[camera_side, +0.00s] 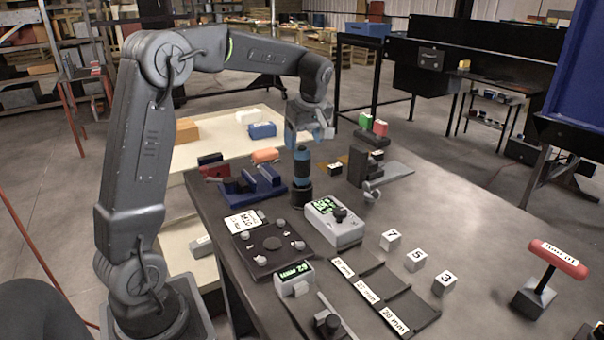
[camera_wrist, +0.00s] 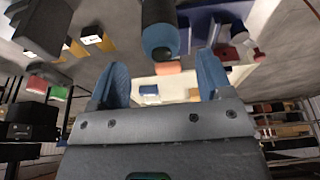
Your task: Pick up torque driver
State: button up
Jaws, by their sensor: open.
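A blue and black cylindrical driver (camera_side: 303,166), which looks like the torque driver, stands upright in a dark round holder (camera_side: 301,193) on the table. My gripper (camera_side: 309,136) is just above its top, with blue fingers apart and nothing between them. In the wrist view, my gripper (camera_wrist: 162,66) shows both fingers spread wide. The driver's rounded blue end (camera_wrist: 160,42) lies near the midline between the fingers, beyond their tips. I see no contact between fingers and driver.
A blue vise-like fixture (camera_side: 254,184) is close left of the driver. A grey box with a green display (camera_side: 336,222) stands in front. A dark block with a metal plate (camera_side: 368,165) is at right. A red T-handle (camera_side: 558,259) stands far right.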

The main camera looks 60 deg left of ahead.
aim_at(303, 149)
jog(key=shift+x, duration=3.1)
jog(key=shift+s+d, duration=0.1)
jog(key=shift+d, duration=0.05)
jog(key=shift+r, duration=0.1)
grip_shut()
